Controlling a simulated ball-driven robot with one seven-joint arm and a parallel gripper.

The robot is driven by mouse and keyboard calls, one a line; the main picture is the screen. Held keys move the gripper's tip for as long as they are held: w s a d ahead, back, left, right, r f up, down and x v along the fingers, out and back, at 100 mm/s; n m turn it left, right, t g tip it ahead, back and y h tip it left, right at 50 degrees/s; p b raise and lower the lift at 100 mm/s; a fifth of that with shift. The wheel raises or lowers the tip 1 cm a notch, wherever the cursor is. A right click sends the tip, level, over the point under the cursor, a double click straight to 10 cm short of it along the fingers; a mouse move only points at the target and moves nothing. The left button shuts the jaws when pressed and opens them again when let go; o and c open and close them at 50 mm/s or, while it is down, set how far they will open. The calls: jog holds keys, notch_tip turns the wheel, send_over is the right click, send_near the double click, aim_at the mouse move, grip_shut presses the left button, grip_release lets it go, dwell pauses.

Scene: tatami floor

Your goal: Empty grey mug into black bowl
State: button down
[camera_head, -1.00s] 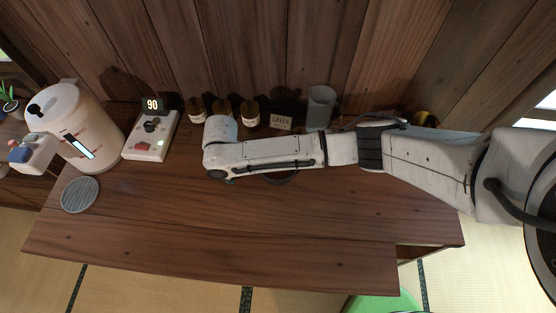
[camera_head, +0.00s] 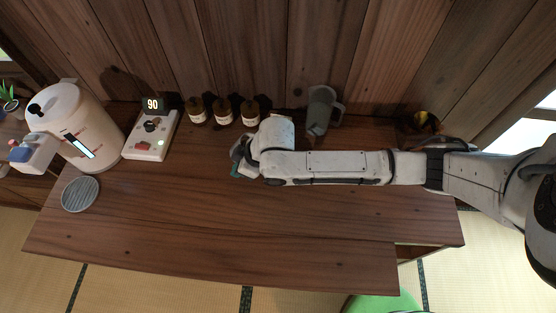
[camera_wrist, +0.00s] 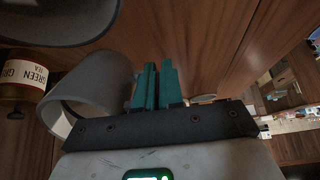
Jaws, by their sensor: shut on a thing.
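The grey mug (camera_wrist: 97,82) is large in the wrist view, lying tilted with its open mouth toward the lower left. My gripper (camera_wrist: 155,85) has its teal fingers close together at the mug's right side; the grip itself is partly hidden. In the head view my gripper (camera_head: 236,168) is above the table, left of the middle, mostly covered by my wrist. A dark rounded shape (camera_wrist: 55,22) fills the top left of the wrist view; it may be the black bowl, but I cannot be sure. In the head view no bowl shows clearly; my arm covers that area.
Amber jars (camera_head: 222,111) stand along the back wall, with a grey jug (camera_head: 320,112) to their right. A green tea jar (camera_wrist: 20,78) is left of the mug. A kettle (camera_head: 75,125), control box (camera_head: 150,140) and round coaster (camera_head: 80,194) are at the left. The table front is clear.

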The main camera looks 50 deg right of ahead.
jog(key=shift+s+d+r+t+y, duration=0.25)
jog(key=shift+s+t+y, duration=0.1)
jog(key=shift+t, duration=0.15)
jog(key=shift+s+r+t+y, duration=0.1)
jog(key=shift+r+t+y, duration=0.2)
jog(key=shift+t, duration=0.2)
jog(key=shift+r+t, duration=0.15)
jog(key=shift+t, duration=0.15)
jog(key=shift+f+t+y, duration=0.3)
jog(key=shift+t+y, duration=0.15)
jog(key=shift+t, duration=0.35)
jog(key=shift+s+r+t, duration=0.1)
jog(key=shift+r+t, duration=0.1)
jog(key=shift+t, duration=0.2)
jog(key=shift+r+t+y+b, duration=0.15)
jog(key=shift+t+y+b, duration=0.2)
jog(key=shift+b, duration=0.7)
jog(key=shift+s+f+t+y+b, duration=0.1)
jog(key=shift+f+t+y+b, duration=0.5)
jog(key=shift+b, duration=1.9)
jog(key=shift+s+d+r+t+b, duration=0.25)
jog(key=shift+s+r+t+b, duration=0.15)
jog(key=shift+b, duration=0.3)
jog(key=shift+s+d+r+t+b, duration=0.25)
jog(key=shift+s+t+b, duration=0.2)
jog(key=shift+b, duration=0.2)
